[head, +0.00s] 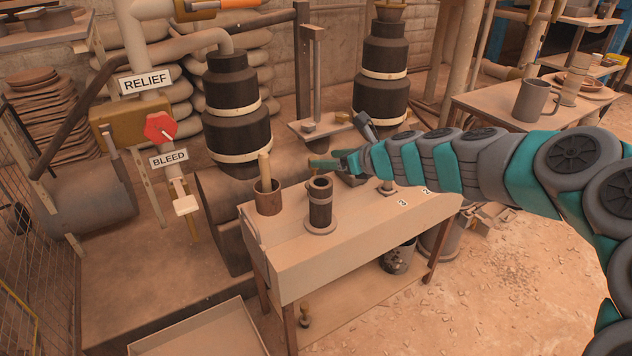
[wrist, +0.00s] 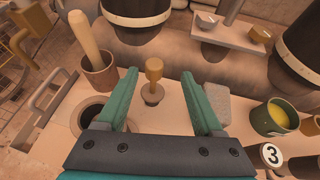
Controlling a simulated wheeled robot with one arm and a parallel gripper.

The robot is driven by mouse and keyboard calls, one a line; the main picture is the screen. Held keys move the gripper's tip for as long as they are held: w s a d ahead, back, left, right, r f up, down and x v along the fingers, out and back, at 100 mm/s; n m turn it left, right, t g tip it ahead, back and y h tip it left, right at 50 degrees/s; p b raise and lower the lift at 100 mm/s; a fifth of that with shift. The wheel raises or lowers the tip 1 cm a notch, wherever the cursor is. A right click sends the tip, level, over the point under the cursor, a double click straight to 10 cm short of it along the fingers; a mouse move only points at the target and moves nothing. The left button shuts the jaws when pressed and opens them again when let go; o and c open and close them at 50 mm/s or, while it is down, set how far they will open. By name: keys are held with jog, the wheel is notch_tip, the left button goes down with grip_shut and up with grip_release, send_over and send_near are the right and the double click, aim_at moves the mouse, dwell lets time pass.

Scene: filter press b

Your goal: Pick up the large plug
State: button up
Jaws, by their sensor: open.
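A tan plug (wrist: 153,92) with a knobbed upright handle stands on the bench in the wrist view; I take it for the large plug. My gripper (wrist: 159,77) is open, with its teal fingers on either side of the plug in that view and a gap on each side. I cannot tell how far the fingertips are above or short of it. In the head view my gripper (head: 326,163) is over the back of the bench, behind a dark cylinder (head: 320,203). I cannot make out the plug there.
A brown cup (head: 268,202) holding a wooden rod stands left on the bench (head: 350,235). The cylinder's open top (wrist: 90,110) is near my left finger. A grey block (wrist: 217,103) and a green cup (wrist: 275,118) are to the right. A small shelf (wrist: 232,36) stands behind.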

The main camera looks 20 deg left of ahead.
aim_at(314, 157)
jog(key=x, duration=0.2)
jog(key=s+x, duration=0.1)
jog(key=x, duration=0.1)
jog(key=shift+w+a, duration=0.1)
jog(key=shift+a, duration=0.2)
jog(key=shift+w+a+f+b, duration=0.2)
jog(key=shift+w+a+b, duration=0.1)
jog(key=shift+w+a, duration=0.15)
jog(key=shift+s, duration=0.1)
grip_shut()
dwell(0.8)
